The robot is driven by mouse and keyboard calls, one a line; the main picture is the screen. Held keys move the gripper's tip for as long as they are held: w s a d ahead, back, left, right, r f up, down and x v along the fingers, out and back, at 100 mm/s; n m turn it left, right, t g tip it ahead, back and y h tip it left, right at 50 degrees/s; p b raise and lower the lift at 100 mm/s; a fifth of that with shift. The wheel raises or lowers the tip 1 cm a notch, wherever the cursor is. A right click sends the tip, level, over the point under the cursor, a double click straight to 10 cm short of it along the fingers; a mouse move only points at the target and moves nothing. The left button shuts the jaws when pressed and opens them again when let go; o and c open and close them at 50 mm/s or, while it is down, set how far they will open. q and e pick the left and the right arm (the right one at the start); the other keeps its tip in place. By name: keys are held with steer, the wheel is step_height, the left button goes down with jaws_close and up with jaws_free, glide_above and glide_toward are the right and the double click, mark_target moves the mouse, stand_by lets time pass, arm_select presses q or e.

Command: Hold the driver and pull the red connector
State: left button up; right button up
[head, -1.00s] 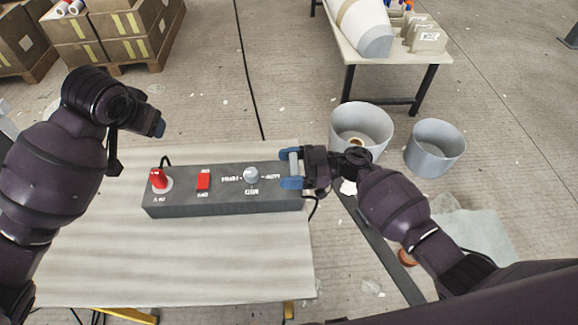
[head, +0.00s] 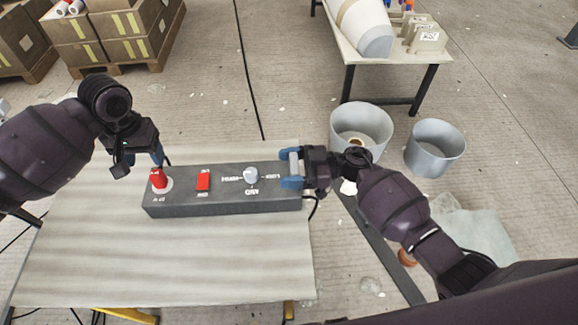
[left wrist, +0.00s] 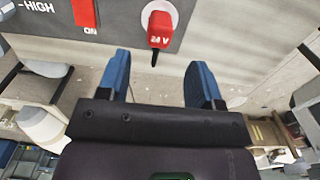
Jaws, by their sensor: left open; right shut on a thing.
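The driver (head: 225,203) is a long dark grey box on the table, with a red switch, a pale knob and white lettering. The red connector (head: 158,180) is plugged into its left end, with a dark cable. My right gripper (head: 292,168) is shut on the driver's right end. My left gripper (head: 150,158) is open and empty, just behind and left of the connector. In the left wrist view the red connector (left wrist: 160,30), marked 24 V, lies ahead of the two blue fingers (left wrist: 161,80), on the driver's face (left wrist: 115,22).
The pale table (head: 180,255) is clear in front of the driver. Two grey buckets (head: 362,128) (head: 435,148) stand on the floor at right. Stacked cartons (head: 115,35) are at back left. A second table (head: 390,60) holds a white mould (head: 362,25).

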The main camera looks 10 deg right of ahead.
mark_target(155, 173)
arm_select(q)
steer(key=shift+f, duration=0.1)
steer(key=shift+f, duration=4.4)
jaws_close()
steer(key=shift+r, duration=3)
steer(key=shift+r, duration=0.2)
steer(key=shift+r, duration=2.35)
